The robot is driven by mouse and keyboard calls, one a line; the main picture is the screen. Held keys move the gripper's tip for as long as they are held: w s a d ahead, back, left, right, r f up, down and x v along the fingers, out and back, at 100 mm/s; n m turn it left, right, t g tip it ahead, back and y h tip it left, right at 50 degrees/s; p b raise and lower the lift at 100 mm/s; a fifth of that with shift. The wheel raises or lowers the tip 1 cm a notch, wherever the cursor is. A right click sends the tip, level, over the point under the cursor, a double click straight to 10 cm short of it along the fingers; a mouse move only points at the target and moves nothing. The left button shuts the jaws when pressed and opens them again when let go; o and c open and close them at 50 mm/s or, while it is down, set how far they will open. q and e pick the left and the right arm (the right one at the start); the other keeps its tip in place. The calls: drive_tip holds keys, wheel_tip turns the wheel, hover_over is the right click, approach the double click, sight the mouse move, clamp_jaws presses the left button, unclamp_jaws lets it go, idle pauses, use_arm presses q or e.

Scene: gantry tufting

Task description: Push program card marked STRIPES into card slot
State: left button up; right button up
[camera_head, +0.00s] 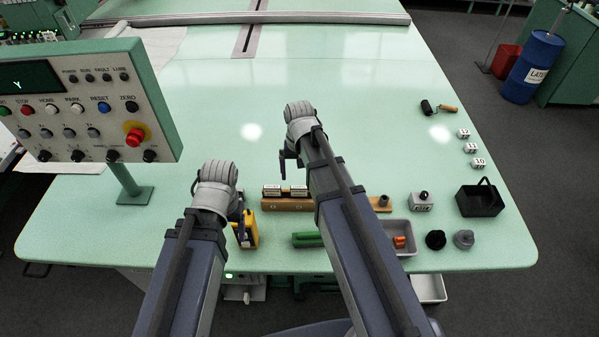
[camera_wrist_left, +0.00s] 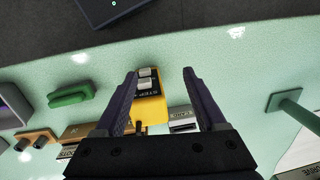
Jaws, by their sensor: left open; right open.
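In the head view two pale-topped program cards (camera_head: 272,188) (camera_head: 299,190) stand in a wooden rack (camera_head: 288,205); their marks are too small to read. In the left wrist view a card in the rack (camera_wrist_left: 92,131) reads DOTS (camera_wrist_left: 68,152); I cannot make out STRIPES. A grey block labelled CARD (camera_wrist_left: 182,119), seemingly the card slot, lies right of a yellow button box (camera_wrist_left: 150,104). My left gripper (camera_head: 240,208) is open and empty, its fingers (camera_wrist_left: 160,74) on either side of the yellow box in view; contact is unclear. My right gripper (camera_head: 286,162) is open above the table behind the rack.
A control panel (camera_head: 85,100) with a red stop button stands at left. A green bar (camera_head: 307,240), a grey tray (camera_head: 397,230), a black basket (camera_head: 480,200) and dark knobs (camera_head: 436,240) lie along the front. The table's middle (camera_head: 370,110) is clear.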

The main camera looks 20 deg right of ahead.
sight(299, 187)
use_arm(q)
wheel_tip(299, 187, down, 8)
drive_tip(key=b, duration=0.7)
use_arm(e)
wheel_tip(299, 187, down, 8)
drive_tip(key=shift+r, duration=0.1)
use_arm(q)
drive_tip(key=shift+r, duration=0.1)
use_arm(e)
drive_tip(key=shift+c, duration=0.2)
clamp_jaws()
idle(0.5)
drive_tip(key=c, duration=0.5)
unclamp_jaws()
drive_tip(key=c, duration=1)
drive_tip(key=shift+r, duration=0.1)
use_arm(q)
drive_tip(key=shift+r, duration=0.15)
drive_tip(key=shift+r+p, duration=1.8)
drive_tip(key=shift+p, duration=0.1)
use_arm(e)
drive_tip(key=shift+r, duration=1.85)
use_arm(q)
drive_tip(key=shift+r, duration=0.15)
use_arm(e)
drive_tip(key=shift+r, duration=0.15)
